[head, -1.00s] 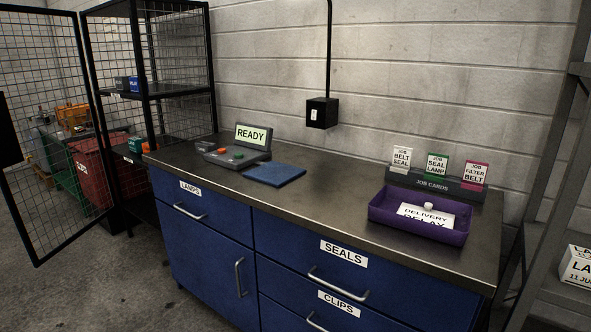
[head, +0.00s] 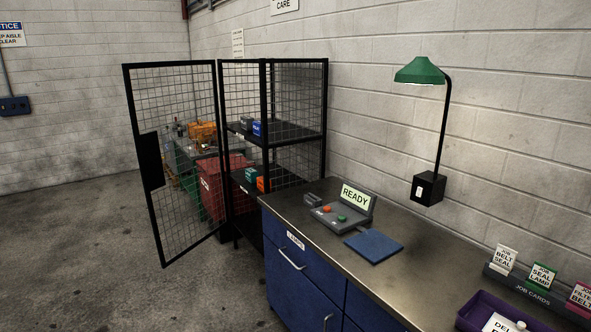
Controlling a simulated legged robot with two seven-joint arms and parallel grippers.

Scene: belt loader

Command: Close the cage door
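The cage (head: 271,62) is a tall black frame with wire mesh, standing against the wall at the left end of the workbench. Its mesh door (head: 190,90) stands wide open, swung out to the left, with a black plate (head: 150,161) on its free edge. Through the opening and mesh I see shelves with small blue, grey, teal and orange boxes. Neither of my grippers is in the head view.
The blue workbench (head: 330,232) fills the lower right. On it are a console reading READY, a blue mat (head: 373,246), a purple tray (head: 478,306) and job cards. A green lamp (head: 420,70) stands above. The concrete floor (head: 80,240) left of the door is clear.

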